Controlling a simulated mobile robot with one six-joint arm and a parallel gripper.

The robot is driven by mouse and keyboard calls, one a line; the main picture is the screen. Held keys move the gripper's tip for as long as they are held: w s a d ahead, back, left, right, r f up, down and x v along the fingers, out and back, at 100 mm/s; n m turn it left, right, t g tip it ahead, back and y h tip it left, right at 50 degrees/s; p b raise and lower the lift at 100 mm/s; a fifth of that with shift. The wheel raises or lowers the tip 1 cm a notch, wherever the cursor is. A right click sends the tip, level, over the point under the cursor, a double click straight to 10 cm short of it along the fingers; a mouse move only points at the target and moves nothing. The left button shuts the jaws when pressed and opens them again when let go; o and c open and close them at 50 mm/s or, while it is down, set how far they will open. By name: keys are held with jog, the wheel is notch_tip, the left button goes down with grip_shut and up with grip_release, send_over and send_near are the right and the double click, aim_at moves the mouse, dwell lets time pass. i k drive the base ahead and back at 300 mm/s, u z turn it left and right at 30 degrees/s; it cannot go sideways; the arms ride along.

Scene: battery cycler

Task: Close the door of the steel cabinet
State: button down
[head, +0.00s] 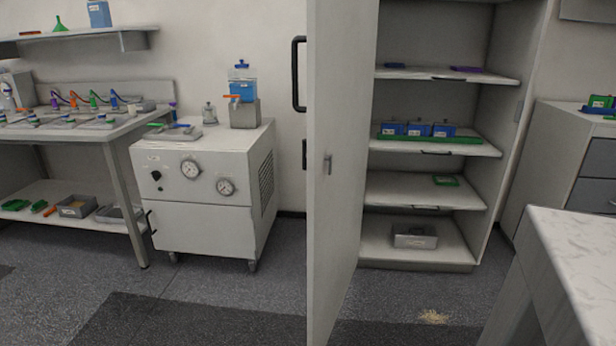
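The steel cabinet (483,150) stands right of centre in the head view, with its shelves and contents exposed. Its door (338,180) stands wide open, hinged on the cabinet's left side and swung out toward me. I see the door nearly edge-on. A black bar handle (299,74) sticks out from its left face, and a small latch (327,163) shows on its edge. The door hides the left part of the cabinet's interior. My gripper is not in view.
A wheeled white unit with gauges (205,190) stands left of the door. A workbench (70,130) is at far left. A marble-topped counter (575,250) is at the lower right. A small tan pile (433,316) lies on the floor before the cabinet. The floor at lower left is clear.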

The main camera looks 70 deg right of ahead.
aim_at(341, 37)
jog(key=z, duration=0.1)
jog(key=i, duration=0.95)
jog(key=z, duration=0.2)
jog(key=k, duration=0.6)
jog(key=u, duration=0.05)
